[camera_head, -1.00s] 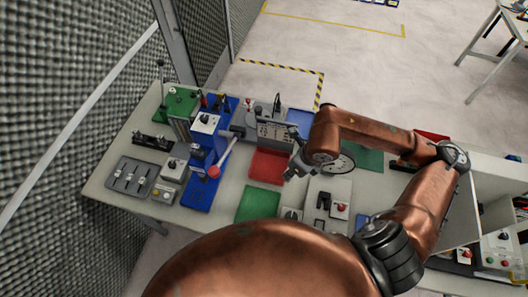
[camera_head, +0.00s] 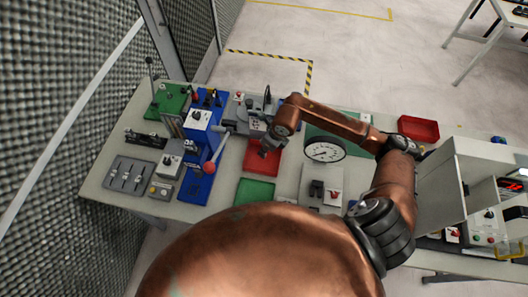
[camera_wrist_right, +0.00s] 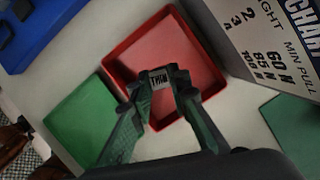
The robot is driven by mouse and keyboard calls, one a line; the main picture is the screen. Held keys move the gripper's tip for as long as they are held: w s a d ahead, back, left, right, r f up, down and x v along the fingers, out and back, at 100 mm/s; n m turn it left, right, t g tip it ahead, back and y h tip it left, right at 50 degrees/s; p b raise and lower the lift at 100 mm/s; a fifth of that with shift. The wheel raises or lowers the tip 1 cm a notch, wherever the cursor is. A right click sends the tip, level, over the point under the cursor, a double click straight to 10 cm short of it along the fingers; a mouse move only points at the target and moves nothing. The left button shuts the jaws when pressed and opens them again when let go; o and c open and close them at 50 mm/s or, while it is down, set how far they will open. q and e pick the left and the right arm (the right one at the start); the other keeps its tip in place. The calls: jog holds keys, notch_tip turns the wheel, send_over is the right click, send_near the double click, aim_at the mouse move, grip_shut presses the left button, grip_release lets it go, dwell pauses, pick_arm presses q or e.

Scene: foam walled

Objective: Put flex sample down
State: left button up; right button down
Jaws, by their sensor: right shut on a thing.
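The flex sample (camera_wrist_right: 159,79) is a small pale piece with the word "THIN" on it. It sits between the fingertips of my right gripper (camera_wrist_right: 160,85), which is shut on it in the right wrist view. The red tray (camera_wrist_right: 122,60) lies behind and below the fingertips in that view. In the head view my right gripper (camera_head: 268,148) is over the upper part of the red tray (camera_head: 262,168). The sample is too small to make out there. I cannot tell how high it is above the tray floor. My left gripper is not in view.
A green tray (camera_head: 257,190) adjoins the red one on the near side. A printed chart block (camera_wrist_right: 265,45) stands close to the red tray. A round dial (camera_head: 324,149) is to the right, and blue fixtures with a red-knobbed lever (camera_head: 209,167) are to the left.

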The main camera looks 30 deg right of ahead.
jog(key=shift+w+f, duration=0.25)
jog(key=shift+f, duration=0.05)
notch_tip(320, 180, down, 2)
jog(key=shift+s+f+p, duration=0.1)
jog(key=shift+f+p, duration=0.05)
jog(key=shift+p, duration=0.35)
jog(key=shift+f, duration=0.55)
jog(key=c, duration=1.8)
grip_release()
jog(key=shift+r, duration=0.1)
jog(key=shift+c, duration=0.2)
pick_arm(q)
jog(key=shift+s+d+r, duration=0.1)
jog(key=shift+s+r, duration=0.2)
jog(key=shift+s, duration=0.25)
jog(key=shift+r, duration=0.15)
pick_arm(e)
jog(key=shift+r, duration=0.1)
